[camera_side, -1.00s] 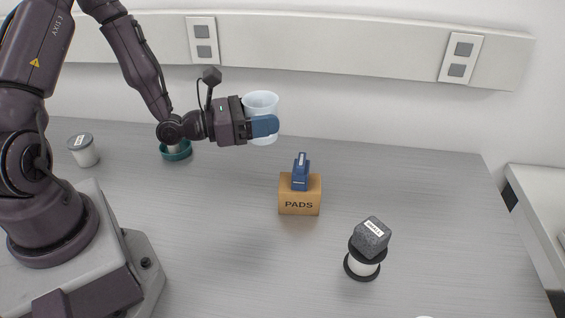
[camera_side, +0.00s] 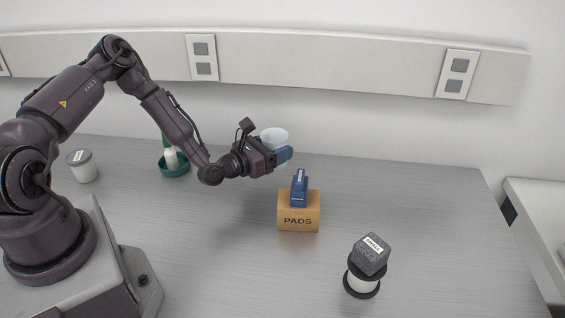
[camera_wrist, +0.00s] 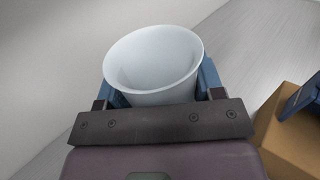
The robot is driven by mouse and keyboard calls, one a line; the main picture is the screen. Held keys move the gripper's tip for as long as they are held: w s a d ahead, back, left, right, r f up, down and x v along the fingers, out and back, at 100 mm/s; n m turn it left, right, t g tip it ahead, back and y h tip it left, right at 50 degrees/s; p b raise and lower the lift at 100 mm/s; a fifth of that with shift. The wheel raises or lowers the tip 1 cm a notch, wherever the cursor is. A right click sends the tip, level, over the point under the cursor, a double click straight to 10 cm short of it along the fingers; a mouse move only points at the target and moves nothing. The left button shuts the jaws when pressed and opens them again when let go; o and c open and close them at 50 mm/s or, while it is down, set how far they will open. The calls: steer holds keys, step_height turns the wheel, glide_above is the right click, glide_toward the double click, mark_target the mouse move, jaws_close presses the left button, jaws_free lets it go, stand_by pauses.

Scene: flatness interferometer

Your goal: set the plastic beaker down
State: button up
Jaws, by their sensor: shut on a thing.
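The plastic beaker (camera_side: 273,138) is pale, translucent and open at the top. My gripper (camera_side: 284,155) is shut on it, with a blue finger showing on its right side. The beaker is behind and a little left of the PADS box; my gripper hides its lower part, so I cannot tell whether its base touches the bench. In the wrist view the beaker (camera_wrist: 153,62) sits between the blue fingers, its open rim facing up and slightly tilted in the picture.
The PADS box (camera_side: 298,222) with a blue item (camera_side: 299,188) on it stands close in front. A dark labelled block (camera_side: 371,254) rests on a spool (camera_side: 361,281) at right. A lidded pot (camera_side: 82,166) and a green dish (camera_side: 175,169) are at left.

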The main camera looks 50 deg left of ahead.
steer(key=shift+w+a+f, duration=0.2)
steer(key=shift+w+f, duration=0.8)
steer(key=shift+f, duration=0.2)
steer(key=shift+w+f, duration=0.2)
steer(key=shift+f, duration=1.55)
steer(key=shift+f, duration=0.15)
steer(key=o, duration=0.9)
